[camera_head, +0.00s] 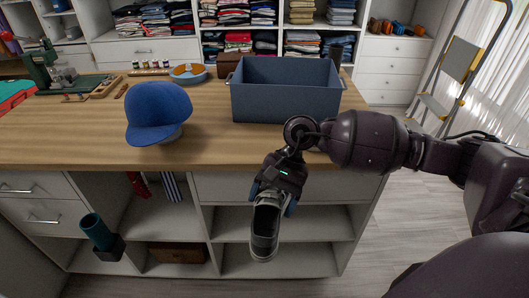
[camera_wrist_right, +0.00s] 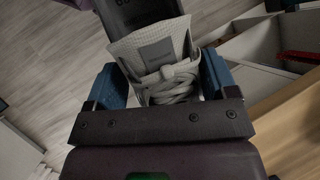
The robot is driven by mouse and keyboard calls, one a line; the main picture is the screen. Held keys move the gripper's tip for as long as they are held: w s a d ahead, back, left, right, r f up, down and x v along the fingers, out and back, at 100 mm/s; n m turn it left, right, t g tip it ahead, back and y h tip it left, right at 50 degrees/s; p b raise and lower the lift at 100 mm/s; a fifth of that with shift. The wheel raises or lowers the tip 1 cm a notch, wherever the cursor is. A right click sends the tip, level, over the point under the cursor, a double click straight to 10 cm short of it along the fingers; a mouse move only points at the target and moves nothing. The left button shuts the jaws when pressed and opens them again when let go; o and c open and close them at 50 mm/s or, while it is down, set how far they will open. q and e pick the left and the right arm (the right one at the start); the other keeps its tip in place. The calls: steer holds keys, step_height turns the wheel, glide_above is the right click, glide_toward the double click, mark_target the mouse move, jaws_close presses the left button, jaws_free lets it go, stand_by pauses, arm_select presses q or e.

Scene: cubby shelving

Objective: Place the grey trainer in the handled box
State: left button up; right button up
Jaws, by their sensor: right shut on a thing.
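The grey trainer (camera_head: 264,228) hangs in my right gripper (camera_head: 275,196), in front of the cubby shelving below the tabletop. In the right wrist view the trainer (camera_wrist_right: 160,55) sits between the blue fingers of my right gripper (camera_wrist_right: 163,82), its laces and tongue showing. The gripper is shut on it. The handled box (camera_head: 275,102) is a blue-grey open bin standing on the right part of the wooden tabletop, behind and above the trainer. Its inside shows only in part, and the part I see looks empty. My left gripper is not in view.
A blue cap (camera_head: 158,113) on a stand is left of the box on the tabletop (camera_head: 60,140). An orange-and-blue round item (camera_head: 188,73) and a green machine (camera_head: 55,72) are farther back. Open cubbies (camera_head: 285,222) lie below the counter. A stepladder (camera_head: 455,65) stands at right.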

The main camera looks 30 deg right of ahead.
steer(key=a+f+n+g+h, duration=0.1)
steer(key=f+n, duration=0.2)
steer(key=f, duration=0.1)
steer(key=s+a+f+n+g+h, duration=0.1)
steer(key=f+n, duration=0.2)
steer(key=f, duration=0.1)
steer(key=s+a+f+n+g, duration=0.1)
steer(key=a+f+n, duration=0.1)
steer(key=f, duration=0.2)
steer(key=shift+s+a+n+g+h, duration=0.1)
steer(key=shift+s+n+g+h, duration=0.15)
steer(key=shift+n+g+h, duration=0.15)
